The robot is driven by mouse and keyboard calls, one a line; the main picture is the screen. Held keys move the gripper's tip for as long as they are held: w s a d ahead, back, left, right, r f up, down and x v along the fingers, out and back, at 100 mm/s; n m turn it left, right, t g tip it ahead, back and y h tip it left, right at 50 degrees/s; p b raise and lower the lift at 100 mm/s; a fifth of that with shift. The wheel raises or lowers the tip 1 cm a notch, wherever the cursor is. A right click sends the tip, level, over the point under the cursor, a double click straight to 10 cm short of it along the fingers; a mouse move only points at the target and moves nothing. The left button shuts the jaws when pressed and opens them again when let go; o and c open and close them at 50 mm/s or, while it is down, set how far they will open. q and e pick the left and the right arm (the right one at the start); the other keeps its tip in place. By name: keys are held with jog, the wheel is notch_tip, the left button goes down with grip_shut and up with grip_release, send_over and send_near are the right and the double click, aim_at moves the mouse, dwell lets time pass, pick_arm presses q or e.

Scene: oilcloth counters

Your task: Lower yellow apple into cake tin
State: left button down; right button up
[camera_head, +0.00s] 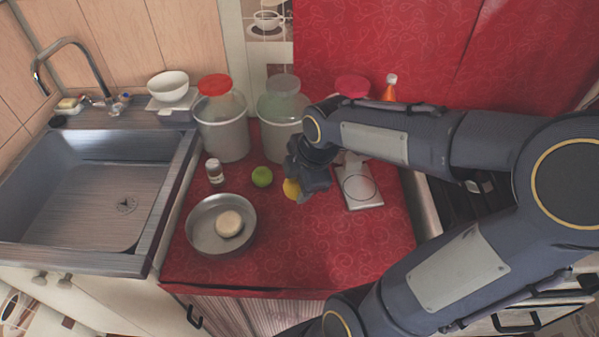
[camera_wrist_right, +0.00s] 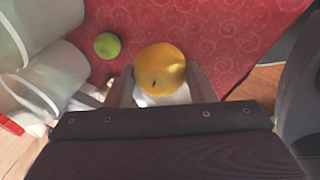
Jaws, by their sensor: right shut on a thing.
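The yellow apple (camera_head: 291,189) is between the fingers of my right gripper (camera_head: 298,186), which is shut on it. In the right wrist view the yellow apple (camera_wrist_right: 160,69) sits between the two fingertips. The round grey metal cake tin (camera_head: 195,236) stands on the red counter at the left, near the sink. A pale round item (camera_head: 229,223) lies inside the tin. My right gripper is to the right of the tin and a little farther back, apart from it. My left gripper is not in view.
A green apple (camera_head: 262,176) and a small white-capped jar (camera_head: 214,170) stand behind the tin. Large lidded containers (camera_head: 222,133) line the back. A kitchen scale (camera_head: 361,190) is right of the gripper. The sink (camera_head: 90,190) is at left. The front counter is clear.

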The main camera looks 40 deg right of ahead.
jog(key=shift+s+a+r, duration=0.35)
jog(key=shift+s+a, duration=0.05)
jog(key=shift+a, duration=0.05)
jog(key=shift+w+a+r, duration=0.1)
jog(key=shift+a+r, duration=0.1)
jog(key=shift+a, duration=0.1)
jog(key=w+a+f+b, duration=0.2)
jog(key=w+a, duration=0.3)
jog(key=a, duration=0.2)
jog(key=w+a+f+b, duration=0.2)
jog(key=w+a+b, duration=0.1)
jog(key=a, duration=0.4)
jog(key=shift+w+f+b, duration=0.3)
jog(key=shift+w, duration=0.55)
jog(key=shift+f, duration=0.15)
jog(key=shift+f+b, duration=1.35)
jog(key=shift+f, duration=0.25)
